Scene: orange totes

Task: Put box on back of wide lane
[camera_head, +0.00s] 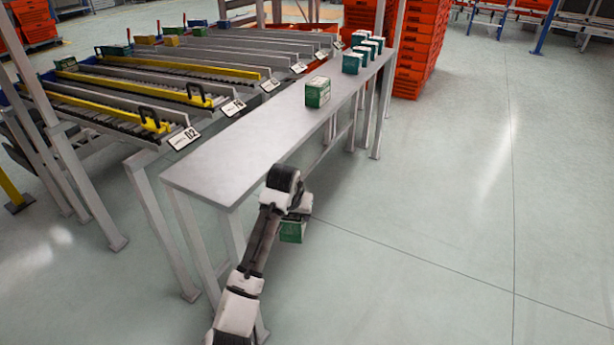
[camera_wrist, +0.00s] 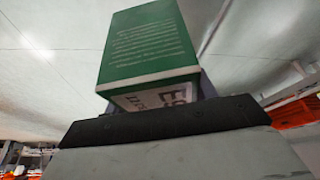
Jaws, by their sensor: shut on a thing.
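A green and white box (camera_head: 292,231) is held at the end of my arm, beside the right edge of the grey table and below its top. In the wrist view the green box (camera_wrist: 148,45) fills the upper middle, with printed text on its faces. My gripper (camera_head: 298,212) is shut on this box; its fingers are mostly hidden behind the box and the wrist. The roller lanes lie behind the table at the left, with yellow and grey dividers. A wide lane (camera_head: 100,108) with yellow rails is nearest, by the sign reading 02 (camera_head: 184,138).
The grey table (camera_head: 215,165) stands between my arm and the lanes. One green box (camera_head: 317,92) sits mid-table, and several more (camera_head: 352,62) stand at its far end. Orange totes (camera_head: 420,45) are stacked behind. The floor at right is clear.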

